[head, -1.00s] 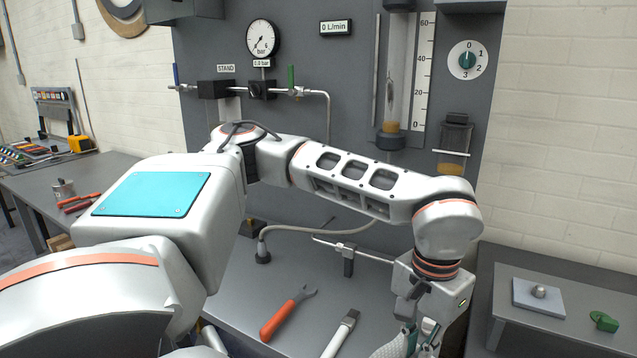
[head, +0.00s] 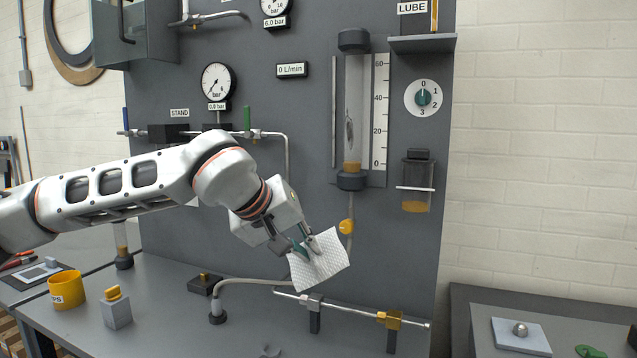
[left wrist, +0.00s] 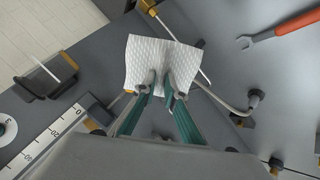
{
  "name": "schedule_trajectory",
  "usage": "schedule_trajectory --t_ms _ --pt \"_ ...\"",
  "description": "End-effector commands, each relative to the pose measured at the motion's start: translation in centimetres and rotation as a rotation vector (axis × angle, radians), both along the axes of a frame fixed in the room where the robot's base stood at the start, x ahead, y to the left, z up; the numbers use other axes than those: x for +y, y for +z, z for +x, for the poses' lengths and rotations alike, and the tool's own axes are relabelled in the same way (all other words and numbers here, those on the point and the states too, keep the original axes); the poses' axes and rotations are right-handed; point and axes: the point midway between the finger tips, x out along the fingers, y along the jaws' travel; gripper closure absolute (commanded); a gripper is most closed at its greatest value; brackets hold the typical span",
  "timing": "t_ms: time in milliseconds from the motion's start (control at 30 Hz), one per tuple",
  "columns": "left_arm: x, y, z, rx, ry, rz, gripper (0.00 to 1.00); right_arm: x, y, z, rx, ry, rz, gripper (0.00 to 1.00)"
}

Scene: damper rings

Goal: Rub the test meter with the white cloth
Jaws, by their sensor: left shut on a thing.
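The test meter looks to be the tall clear tube (head: 357,115) with dark end caps and amber fluid at its bottom, upright on the grey panel. A white scale plate (head: 378,120) stands beside it. My left gripper (head: 306,250) is shut on the white cloth (head: 325,268), a textured square sheet. The cloth hangs tilted below the tube, apart from it, in front of the panel. The left wrist view shows the cloth (left wrist: 150,62) pinched between the fingertips, with the scale (left wrist: 45,138) at lower left. My right gripper is out of view.
A yellow knob (head: 346,227) sits under the tube, near the cloth. A horizontal pipe with brass fitting (head: 390,320) runs below. An amber bowl (head: 416,185) and round dial (head: 423,98) are at right. A yellow cup (head: 66,290) stands on the bench at left.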

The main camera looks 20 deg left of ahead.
Motion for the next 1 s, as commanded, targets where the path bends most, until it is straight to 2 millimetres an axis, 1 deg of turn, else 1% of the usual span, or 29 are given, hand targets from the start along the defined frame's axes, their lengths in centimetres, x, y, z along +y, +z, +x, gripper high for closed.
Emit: schedule_trajectory --t_ms 33,67,100,167,200,300,400,500,600,667,767,1000 --pt "-0.3 1.2 1.6 -0.094 0.041 -0.022 1.00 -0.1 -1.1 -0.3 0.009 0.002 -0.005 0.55" --pt "-0.3 2.6 2.5 -0.155 0.068 -0.036 1.00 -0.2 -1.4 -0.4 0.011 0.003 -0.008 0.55" --pt "-0.4 4.5 3.5 -0.233 0.102 -0.051 1.00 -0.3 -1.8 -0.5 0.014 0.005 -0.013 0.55" --pt "-0.4 7.3 4.9 -0.347 0.146 -0.070 1.00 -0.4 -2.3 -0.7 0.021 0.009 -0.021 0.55" --pt "-0.4 9.2 5.6 -0.415 0.170 -0.080 1.00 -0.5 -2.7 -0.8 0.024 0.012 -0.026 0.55" --pt "-0.2 13.6 7.0 -0.559 0.212 -0.098 1.00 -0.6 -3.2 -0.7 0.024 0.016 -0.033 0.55" --pt "0.0 17.2 7.6 -0.658 0.229 -0.109 1.00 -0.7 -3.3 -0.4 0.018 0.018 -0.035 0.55" --pt "0.1 19.7 7.7 -0.718 0.233 -0.115 1.00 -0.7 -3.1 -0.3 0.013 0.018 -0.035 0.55" --pt "0.2 21.2 7.7 -0.748 0.235 -0.119 1.00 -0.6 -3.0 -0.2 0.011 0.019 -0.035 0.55" --pt "0.2 21.5 7.8 -0.756 0.235 -0.120 1.00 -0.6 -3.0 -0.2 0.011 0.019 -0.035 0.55" --pt "0.2 21.7 8.2 -0.759 0.235 -0.121 1.00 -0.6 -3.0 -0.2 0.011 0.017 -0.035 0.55" --pt "0.1 21.6 10.6 -0.755 0.236 -0.120 1.00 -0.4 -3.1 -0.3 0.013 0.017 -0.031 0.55"
